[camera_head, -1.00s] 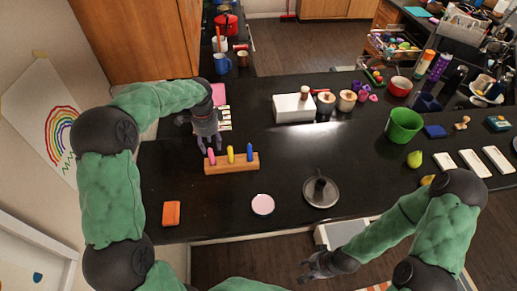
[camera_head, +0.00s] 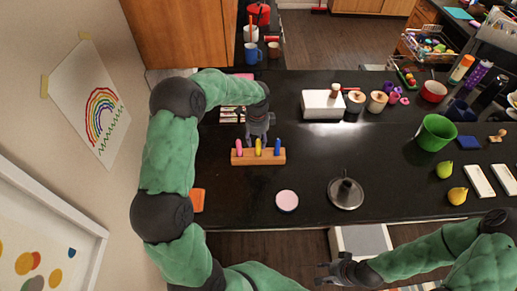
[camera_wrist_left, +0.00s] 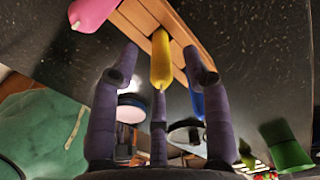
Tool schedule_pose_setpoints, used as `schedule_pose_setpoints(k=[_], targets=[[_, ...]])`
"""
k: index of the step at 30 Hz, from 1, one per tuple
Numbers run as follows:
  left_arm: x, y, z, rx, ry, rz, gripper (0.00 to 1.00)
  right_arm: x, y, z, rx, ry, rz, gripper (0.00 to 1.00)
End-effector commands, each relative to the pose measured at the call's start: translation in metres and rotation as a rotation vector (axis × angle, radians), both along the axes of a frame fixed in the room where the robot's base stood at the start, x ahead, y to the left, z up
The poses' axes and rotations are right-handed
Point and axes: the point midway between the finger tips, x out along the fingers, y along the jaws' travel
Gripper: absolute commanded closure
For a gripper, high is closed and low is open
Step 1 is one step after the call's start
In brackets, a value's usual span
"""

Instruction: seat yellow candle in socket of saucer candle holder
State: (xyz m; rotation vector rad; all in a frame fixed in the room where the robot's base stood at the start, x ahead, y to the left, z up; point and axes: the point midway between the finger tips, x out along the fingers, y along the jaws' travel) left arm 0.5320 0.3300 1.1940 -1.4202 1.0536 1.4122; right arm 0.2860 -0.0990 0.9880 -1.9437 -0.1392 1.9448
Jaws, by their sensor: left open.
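The yellow candle (camera_head: 258,147) stands in a wooden block (camera_head: 245,158), between a pink candle (camera_head: 239,147) and a blue candle (camera_head: 277,146). My left gripper (camera_head: 260,138) is open, just behind and above the yellow candle. In the left wrist view the yellow candle (camera_wrist_left: 161,60) lies between the spread fingers, with its wick end toward the palm; I cannot tell whether they touch it. The dark saucer candle holder (camera_head: 346,204) sits right of the block near the counter's front edge, its socket upright and empty-looking. My right gripper (camera_head: 326,272) hangs in front of the counter, fingers apart, empty.
A pale pink round disc (camera_head: 287,200) lies between the block and the saucer. An orange item (camera_head: 197,200) is at the left by my arm. A white box (camera_head: 323,105) and jars stand behind; a green bucket (camera_head: 436,132) and pears are at the right.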

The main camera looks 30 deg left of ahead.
Motion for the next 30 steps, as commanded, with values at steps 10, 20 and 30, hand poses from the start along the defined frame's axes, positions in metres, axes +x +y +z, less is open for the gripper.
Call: schedule_pose_setpoints(k=[10,20,30], targets=[[0.0,-0.002,-0.036,0.0,0.0,0.001,0.52,0.0,0.0,0.011,0.0,0.0,0.0,0.6],[0.0,-0.002,-0.037,0.0,0.0,0.001,0.84,0.0,0.0,0.01,0.0,0.0,0.0,0.6],[0.0,-0.002,-0.037,0.0,0.0,0.001,1.0,0.0,0.0,0.01,0.0,0.0,0.0,0.6]])
